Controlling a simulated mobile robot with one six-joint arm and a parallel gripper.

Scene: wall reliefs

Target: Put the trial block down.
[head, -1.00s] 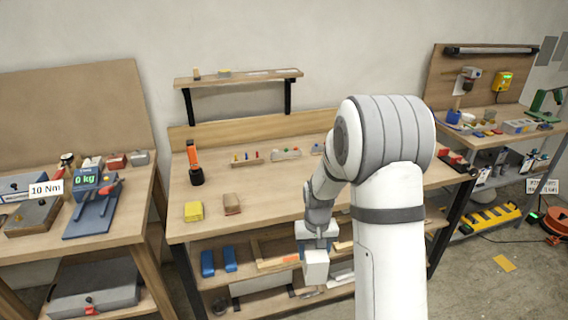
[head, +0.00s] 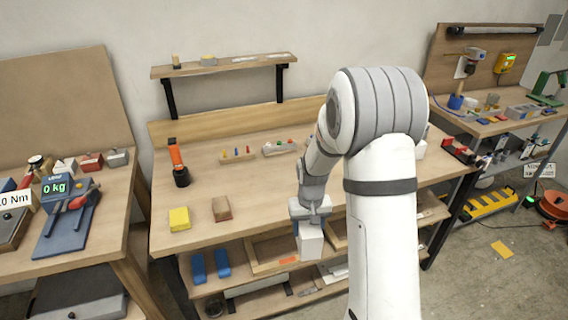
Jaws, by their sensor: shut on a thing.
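My gripper (head: 310,222) is shut on a pale, nearly white block (head: 310,243), which I take to be the trial block. The block hangs below the gripper, slightly tilted in the picture. It appears just below the front edge of the middle workbench (head: 262,205), with the lower shelf behind it. I see no surface touching its underside. The fingertips are small and partly hidden against the block.
A yellow block (head: 179,219) and a brown block (head: 221,209) sit on the bench's left front. An orange-and-black torch (head: 178,163) stands behind them. Blue pieces (head: 223,263) lie on the lower shelf. The bench top right of the brown block is clear.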

